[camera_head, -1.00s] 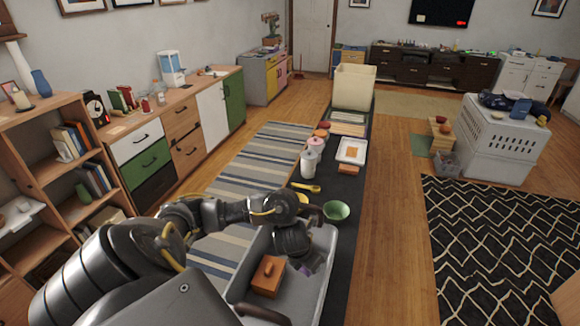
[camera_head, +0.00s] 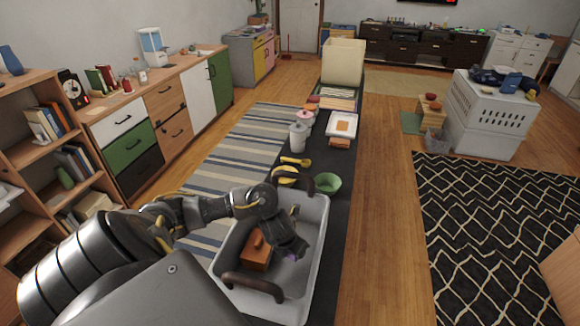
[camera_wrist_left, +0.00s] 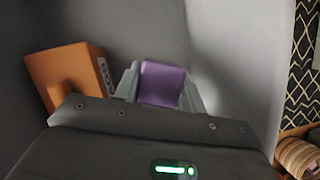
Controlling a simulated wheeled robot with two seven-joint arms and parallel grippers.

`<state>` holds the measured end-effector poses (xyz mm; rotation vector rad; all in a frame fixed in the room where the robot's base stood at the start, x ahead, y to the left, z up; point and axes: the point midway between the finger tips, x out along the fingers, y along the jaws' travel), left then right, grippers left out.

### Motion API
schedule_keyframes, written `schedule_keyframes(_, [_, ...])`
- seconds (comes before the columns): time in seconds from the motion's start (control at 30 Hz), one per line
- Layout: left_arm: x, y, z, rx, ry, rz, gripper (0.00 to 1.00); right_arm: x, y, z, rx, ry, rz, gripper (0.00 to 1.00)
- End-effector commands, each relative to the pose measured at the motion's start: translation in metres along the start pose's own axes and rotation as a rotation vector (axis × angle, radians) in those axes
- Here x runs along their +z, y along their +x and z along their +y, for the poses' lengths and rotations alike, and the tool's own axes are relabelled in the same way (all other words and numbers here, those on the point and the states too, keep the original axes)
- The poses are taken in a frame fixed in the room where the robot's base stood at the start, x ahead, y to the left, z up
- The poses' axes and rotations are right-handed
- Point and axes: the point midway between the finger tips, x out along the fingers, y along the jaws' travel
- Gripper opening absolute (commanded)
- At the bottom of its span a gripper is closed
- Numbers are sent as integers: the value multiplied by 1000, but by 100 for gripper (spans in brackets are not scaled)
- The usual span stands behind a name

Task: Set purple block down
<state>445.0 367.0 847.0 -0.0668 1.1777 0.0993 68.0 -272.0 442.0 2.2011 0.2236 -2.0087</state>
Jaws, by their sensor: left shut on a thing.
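The purple block (camera_wrist_left: 161,83) sits between the fingers of my left gripper (camera_wrist_left: 160,92) in the left wrist view. The gripper is shut on it. In the head view the left gripper (camera_head: 290,250) reaches down inside a grey bin (camera_head: 321,215) with dark handles, and only a bit of the purple block (camera_head: 291,259) shows below it. Whether the block touches the bin floor cannot be told. An orange-brown box (camera_head: 257,252) lies in the bin left of the gripper, and it also shows in the left wrist view (camera_wrist_left: 72,72). My right gripper is not in view.
The bin stands on a long dark table (camera_head: 318,158). Just beyond it are a green bowl (camera_head: 327,184), a yellow spoon (camera_head: 295,161) and a white canister (camera_head: 299,136). The bin floor right of the gripper looks clear. A wooden shelf (camera_head: 38,118) stands at the left.

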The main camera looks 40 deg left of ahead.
Motion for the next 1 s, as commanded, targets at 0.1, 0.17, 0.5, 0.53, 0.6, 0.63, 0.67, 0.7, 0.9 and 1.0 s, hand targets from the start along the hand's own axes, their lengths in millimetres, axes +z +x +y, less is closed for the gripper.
schedule_keyframes(0.1, [-6, 14, 0, 0, -2, 0, 14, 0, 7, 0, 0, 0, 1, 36])
schedule_keyframes(0.17, [-6, 16, 0, 0, -1, -1, 14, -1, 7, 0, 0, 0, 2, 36])
schedule_keyframes(0.5, [-19, 46, 0, 0, -1, 1, 14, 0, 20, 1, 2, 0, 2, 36])
schedule_keyframes(0.53, [-20, 48, 0, 1, -2, 0, 14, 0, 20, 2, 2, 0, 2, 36])
schedule_keyframes(0.6, [-21, 51, 0, 1, -1, -1, 14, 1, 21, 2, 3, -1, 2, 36])
schedule_keyframes(0.63, [-20, 51, 0, 1, -1, -2, 14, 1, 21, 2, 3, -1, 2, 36])
schedule_keyframes(0.67, [-20, 51, 0, 0, -1, -2, 14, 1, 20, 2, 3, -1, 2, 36])
schedule_keyframes(0.7, [-20, 50, 0, 0, 0, -2, 14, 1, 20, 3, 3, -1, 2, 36])
schedule_keyframes(0.9, [-20, 52, 0, 0, 0, -2, 14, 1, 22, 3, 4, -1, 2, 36])
schedule_keyframes(1.0, [-21, 53, 0, 1, 0, -2, 44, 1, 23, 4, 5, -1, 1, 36])
